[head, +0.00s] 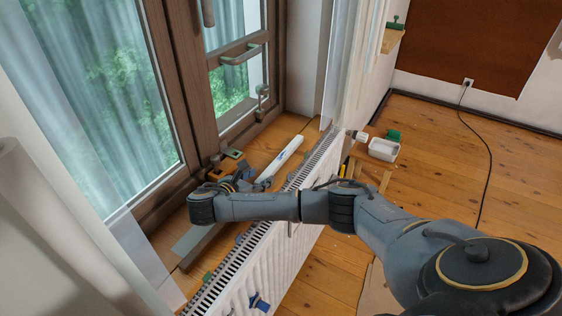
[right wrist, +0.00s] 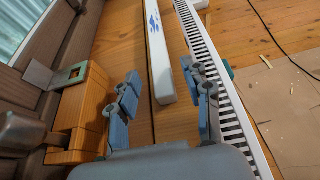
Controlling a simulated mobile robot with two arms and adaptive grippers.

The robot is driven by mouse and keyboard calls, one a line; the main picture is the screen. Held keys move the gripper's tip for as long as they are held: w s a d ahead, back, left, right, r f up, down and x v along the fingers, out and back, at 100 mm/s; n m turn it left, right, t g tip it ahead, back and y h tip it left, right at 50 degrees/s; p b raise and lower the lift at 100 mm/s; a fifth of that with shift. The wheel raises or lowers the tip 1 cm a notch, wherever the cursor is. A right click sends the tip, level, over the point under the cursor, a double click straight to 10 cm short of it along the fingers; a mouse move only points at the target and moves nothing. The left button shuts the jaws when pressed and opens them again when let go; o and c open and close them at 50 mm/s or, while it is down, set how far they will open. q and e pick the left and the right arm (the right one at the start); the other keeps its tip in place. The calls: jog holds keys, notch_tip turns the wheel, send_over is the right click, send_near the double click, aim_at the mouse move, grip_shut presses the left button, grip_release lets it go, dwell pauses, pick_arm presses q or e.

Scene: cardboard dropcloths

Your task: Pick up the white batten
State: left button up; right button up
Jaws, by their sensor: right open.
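The white batten (head: 283,158), a long pale bar with blue marks, lies on the wooden windowsill. In the right wrist view the batten (right wrist: 157,50) runs away from me, its near end toward my fingers. My right gripper (head: 252,183) is over the sill at the batten's near end, partly hidden by my wrist in the head view. In the right wrist view the open right gripper (right wrist: 164,78) has one finger on each side of the batten's near end, with gaps visible. Whether the fingers are level with the batten is unclear. My left gripper is not in view.
A wooden block (right wrist: 80,118) and a small green-and-grey item (right wrist: 68,76) are left of my fingers. The radiator grille (right wrist: 215,65) runs along the right.

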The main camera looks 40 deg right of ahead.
aim_at(267, 172)
jog(key=x, duration=0.4)
jog(key=shift+d+r, duration=0.1)
jog(key=shift+d, duration=0.05)
jog(key=shift+c, duration=1.1)
grip_shut()
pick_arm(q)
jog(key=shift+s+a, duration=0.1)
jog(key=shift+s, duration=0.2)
pick_arm(e)
jog(key=shift+r, duration=0.1)
